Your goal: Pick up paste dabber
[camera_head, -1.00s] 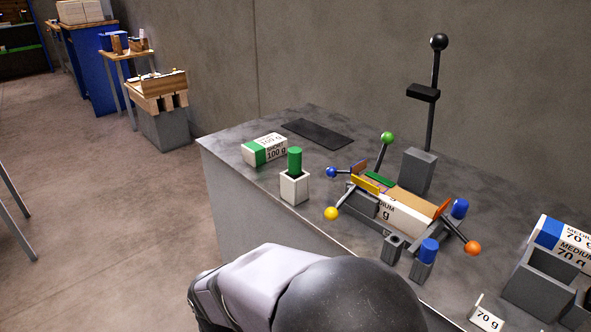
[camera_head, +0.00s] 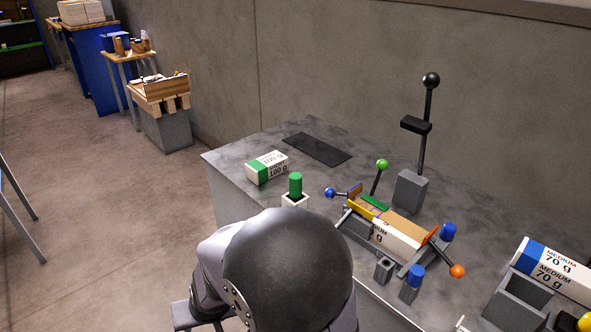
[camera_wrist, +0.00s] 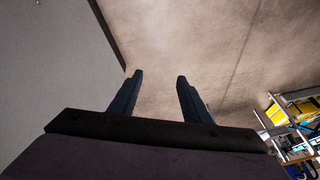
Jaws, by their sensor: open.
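What looks like the paste dabber, a green cylindrical handle (camera_head: 295,184), stands upright in a small white square pot (camera_head: 289,199) near the bench's left front edge. My arm hides the pot's lower part, and the dabber's lower end is inside the pot. My gripper (camera_wrist: 159,76) shows in the wrist view with two dark fingers apart and nothing between them. Behind the fingers are brown floor and a plain grey surface; the dabber is not in that view. In the head view my arm hides the gripper, so its distance from the dabber cannot be told.
A green-and-white ream (camera_head: 266,167) lies behind the pot, beside a dark flat mat (camera_head: 317,149). To the right is a fixture (camera_head: 402,221) with coloured knobs, a tall black post (camera_head: 427,130) and blue-topped pieces (camera_head: 416,276). Grey holders (camera_head: 519,301) stand far right.

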